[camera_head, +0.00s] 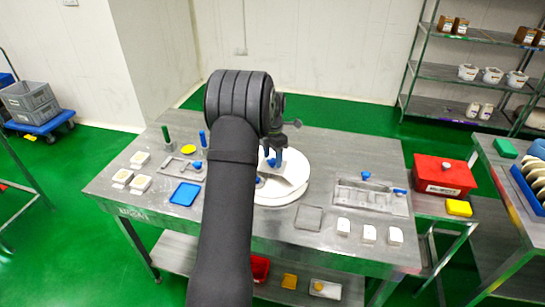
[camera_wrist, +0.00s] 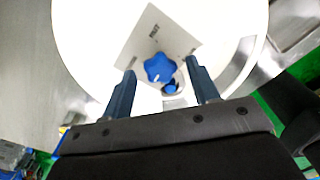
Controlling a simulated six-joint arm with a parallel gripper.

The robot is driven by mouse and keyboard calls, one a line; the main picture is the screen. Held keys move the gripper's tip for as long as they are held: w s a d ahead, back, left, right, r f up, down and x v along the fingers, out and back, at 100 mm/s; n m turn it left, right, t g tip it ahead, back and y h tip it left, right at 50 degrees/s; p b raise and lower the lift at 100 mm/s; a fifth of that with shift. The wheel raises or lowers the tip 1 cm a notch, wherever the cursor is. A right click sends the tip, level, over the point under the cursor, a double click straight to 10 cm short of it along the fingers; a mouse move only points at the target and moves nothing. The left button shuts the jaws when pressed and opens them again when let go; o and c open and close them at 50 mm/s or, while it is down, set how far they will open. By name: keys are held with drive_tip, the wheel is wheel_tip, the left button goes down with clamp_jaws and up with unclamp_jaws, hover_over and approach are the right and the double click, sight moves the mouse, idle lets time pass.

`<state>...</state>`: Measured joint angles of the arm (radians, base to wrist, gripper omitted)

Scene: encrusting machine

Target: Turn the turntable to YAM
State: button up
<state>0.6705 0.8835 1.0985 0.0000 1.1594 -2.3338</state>
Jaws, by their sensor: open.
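The turntable is a white round disc (camera_head: 292,188) near the middle of the metal table, partly hidden behind my arm. In the wrist view the white disc (camera_wrist: 85,40) fills the upper middle, with a grey square plate (camera_wrist: 180,38) on it. The plate bears small printed words, too small to read surely, and a blue lobed knob (camera_wrist: 159,68) with a white mark. My gripper (camera_wrist: 164,78) is open, its two blue fingers pointing at the disc, one at each side of the knob. I cannot tell whether they touch it. It also shows in the head view (camera_head: 272,158).
A blue tray (camera_head: 185,193) and white blocks (camera_head: 140,159) lie left of the disc. A metal fixture with blue knobs (camera_head: 370,196) and white blocks (camera_head: 368,234) lie right. A red box (camera_head: 444,175) stands beyond the table's right edge.

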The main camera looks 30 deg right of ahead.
drive_tip(key=shift+f, duration=0.15)
drive_tip(key=shift+c, duration=0.4)
clamp_jaws()
drive_tip(key=shift+n, duration=3.4)
drive_tip(key=shift+w+a+n, duration=0.1)
drive_tip(key=shift+n, duration=0.5)
